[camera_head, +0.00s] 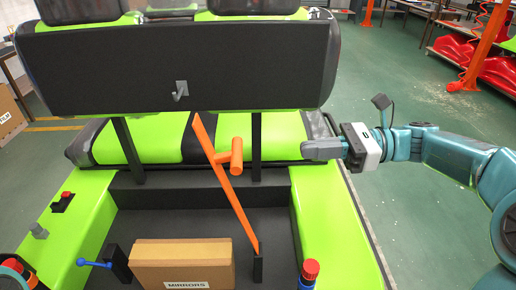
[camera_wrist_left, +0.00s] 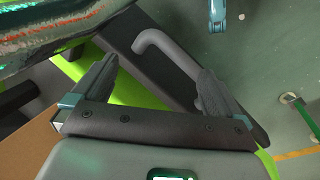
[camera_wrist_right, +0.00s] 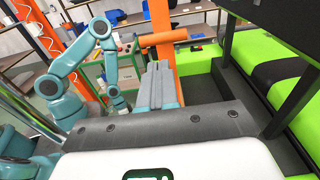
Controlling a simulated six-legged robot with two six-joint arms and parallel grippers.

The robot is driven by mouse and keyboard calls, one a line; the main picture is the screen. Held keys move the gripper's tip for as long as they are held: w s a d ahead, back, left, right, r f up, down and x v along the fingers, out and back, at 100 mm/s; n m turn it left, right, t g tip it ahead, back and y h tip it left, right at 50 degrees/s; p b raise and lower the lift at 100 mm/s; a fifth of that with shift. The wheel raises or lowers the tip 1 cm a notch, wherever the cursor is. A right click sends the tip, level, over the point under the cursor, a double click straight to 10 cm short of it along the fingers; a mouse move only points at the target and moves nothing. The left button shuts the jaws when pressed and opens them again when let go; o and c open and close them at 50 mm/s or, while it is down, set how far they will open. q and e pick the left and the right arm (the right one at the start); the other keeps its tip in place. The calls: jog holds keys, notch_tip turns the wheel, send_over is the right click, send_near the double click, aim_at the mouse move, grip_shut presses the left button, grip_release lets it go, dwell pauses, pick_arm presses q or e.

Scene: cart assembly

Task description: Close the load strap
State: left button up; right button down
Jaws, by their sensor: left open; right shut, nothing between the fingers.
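The load strap (camera_head: 222,172) is an orange band, slanting from below the seat back down to a dark post (camera_head: 258,265) beside the cardboard box. An orange handle (camera_head: 237,156) sticks out from it. A grey hook (camera_head: 181,90) is fixed on the black seat back. My right gripper (camera_head: 305,150) is shut and empty, right of the orange handle and apart from it. In the right wrist view, orange strap parts (camera_wrist_right: 162,38) show beyond its fingertips. My left gripper (camera_wrist_left: 155,85) is open; a grey curved rod (camera_wrist_left: 165,45) on a dark panel shows between its fingers.
A cardboard box (camera_head: 183,252) labelled MIRRORS lies in the cart bed. A blue lever (camera_head: 95,263) is left of it, and a red-capped blue object (camera_head: 309,270) stands to its right. A red button (camera_head: 66,196) sits on the left green side. Open floor (camera_head: 400,100) lies at right.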

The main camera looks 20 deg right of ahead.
pick_arm(q)
jog(key=shift+s+r+p, duration=0.1)
jog(key=shift+r+p, duration=0.45)
jog(key=shift+r, duration=0.05)
pick_arm(e)
jog(key=x, duration=1)
jog(key=shift+w+a+f, duration=0.15)
jog(key=shift+w+a, duration=0.1)
jog(key=shift+a, duration=0.05)
